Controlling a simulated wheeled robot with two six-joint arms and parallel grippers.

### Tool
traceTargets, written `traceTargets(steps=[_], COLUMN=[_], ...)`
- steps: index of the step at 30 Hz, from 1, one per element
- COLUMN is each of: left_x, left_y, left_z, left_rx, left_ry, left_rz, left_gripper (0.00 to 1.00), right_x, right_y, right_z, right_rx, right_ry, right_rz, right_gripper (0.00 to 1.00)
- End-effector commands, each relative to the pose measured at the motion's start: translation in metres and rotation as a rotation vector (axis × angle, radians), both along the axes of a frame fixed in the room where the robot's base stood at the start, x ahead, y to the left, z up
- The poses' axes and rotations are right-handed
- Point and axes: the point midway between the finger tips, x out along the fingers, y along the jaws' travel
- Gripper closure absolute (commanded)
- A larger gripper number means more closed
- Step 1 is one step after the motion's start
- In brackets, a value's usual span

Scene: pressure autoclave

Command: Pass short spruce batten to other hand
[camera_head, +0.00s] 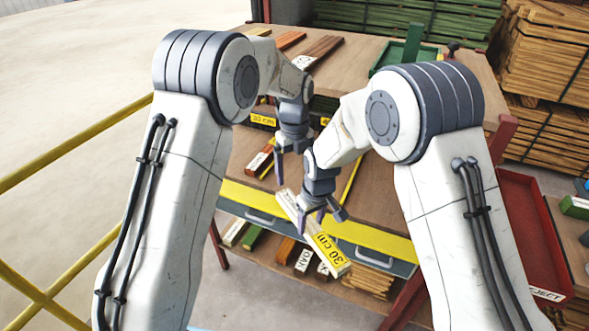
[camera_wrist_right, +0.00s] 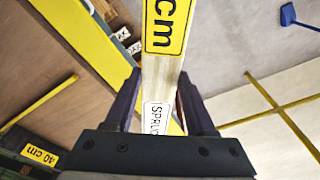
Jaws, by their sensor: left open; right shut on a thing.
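The short spruce batten (camera_head: 314,238) is a pale wooden strip with a yellow "30 cm" label. My right gripper (camera_head: 312,216) is shut on it in front of the bench, and the batten slants from upper left to lower right. In the right wrist view the batten (camera_wrist_right: 160,80) runs between the two fingers of my right gripper (camera_wrist_right: 158,108), its "SPRUCE" label partly hidden at the gripper. My left gripper (camera_head: 292,160) is open and empty, just above and behind the batten's upper left end, apart from it as far as I can tell.
The wooden bench (camera_head: 395,190) with a yellow front edge stands behind the grippers. Several battens lie on it, and more lie on the shelf below. A green tray (camera_head: 385,62) is at the back. A red reject bin (camera_head: 530,225) is at right, a yellow railing (camera_head: 75,145) at left.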

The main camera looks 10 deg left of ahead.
Motion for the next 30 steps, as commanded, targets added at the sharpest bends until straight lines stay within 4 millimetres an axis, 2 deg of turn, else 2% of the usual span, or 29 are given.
traceTargets(steps=[12, 18, 24, 30], left_x=[-0.001, -0.001, -0.001, -0.001], left_y=[0.000, 0.000, 0.000, 0.000], left_z=[-0.073, -0.102, -0.114, -0.115], left_rx=[0.000, -0.001, -0.001, -0.001], left_ry=[0.003, 0.001, -0.001, -0.002], left_rz=[0.001, 0.002, 0.002, 0.002], left_gripper=[0.09, 0.09, 0.09, 0.09], right_x=[0.000, 0.000, 0.000, 0.000], right_y=[0.000, 0.000, 0.000, 0.000], right_z=[0.000, 0.000, 0.000, 0.000], right_rx=[0.001, 0.001, 0.001, 0.001], right_ry=[-0.001, -0.001, -0.001, -0.001], right_rz=[0.000, 0.000, 0.000, 0.000], right_gripper=[1.00, 1.00, 1.00, 1.00])
